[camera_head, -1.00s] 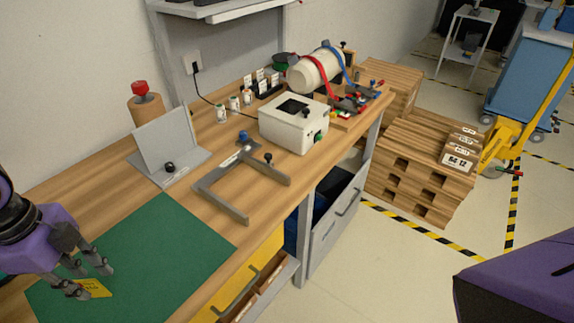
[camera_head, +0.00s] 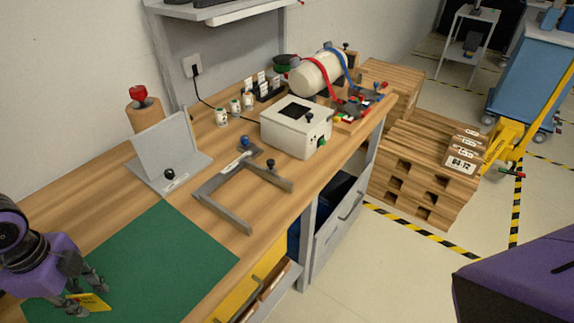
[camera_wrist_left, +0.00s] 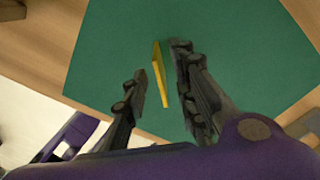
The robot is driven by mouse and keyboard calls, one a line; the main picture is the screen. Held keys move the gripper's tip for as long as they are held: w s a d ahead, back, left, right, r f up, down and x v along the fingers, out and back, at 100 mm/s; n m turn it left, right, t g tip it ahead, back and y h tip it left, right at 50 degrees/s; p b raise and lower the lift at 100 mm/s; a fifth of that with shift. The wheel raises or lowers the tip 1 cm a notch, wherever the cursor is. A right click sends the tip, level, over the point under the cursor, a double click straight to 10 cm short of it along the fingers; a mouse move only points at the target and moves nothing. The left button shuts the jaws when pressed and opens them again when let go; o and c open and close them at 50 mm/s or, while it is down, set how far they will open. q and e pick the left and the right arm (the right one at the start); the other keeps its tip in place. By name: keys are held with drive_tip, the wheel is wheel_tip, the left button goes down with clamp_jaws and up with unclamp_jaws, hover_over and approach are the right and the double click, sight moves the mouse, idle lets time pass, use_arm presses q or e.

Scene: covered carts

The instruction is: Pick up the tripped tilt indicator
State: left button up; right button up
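A small yellow tag with dark print, which I take for the tilt indicator (camera_head: 91,302), is at the near left of the green mat (camera_head: 150,255). My left gripper (camera_head: 84,297) is low over the mat with its fingers around the tag. In the left wrist view the tag (camera_wrist_left: 160,73) shows as a narrow yellow strip between the two fingertips (camera_wrist_left: 158,82). It lies close to the right-hand finger, with a gap to the left-hand finger. The fingers are apart. Whether the tag touches the mat cannot be told. My right gripper is not in view.
On the wooden bench (camera_head: 110,175) stand a grey angle plate (camera_head: 165,145), a grey clamp frame (camera_head: 220,205), a white box (camera_head: 297,125) and a strapped white cylinder (camera_head: 318,73). Most of the mat is bare. An open yellow drawer (camera_head: 240,290) juts out below the bench edge.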

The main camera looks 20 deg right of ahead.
use_arm(q)
clamp_jaws()
drive_tip(key=shift+w+r, duration=0.1)
drive_tip(key=shift+r, duration=0.05)
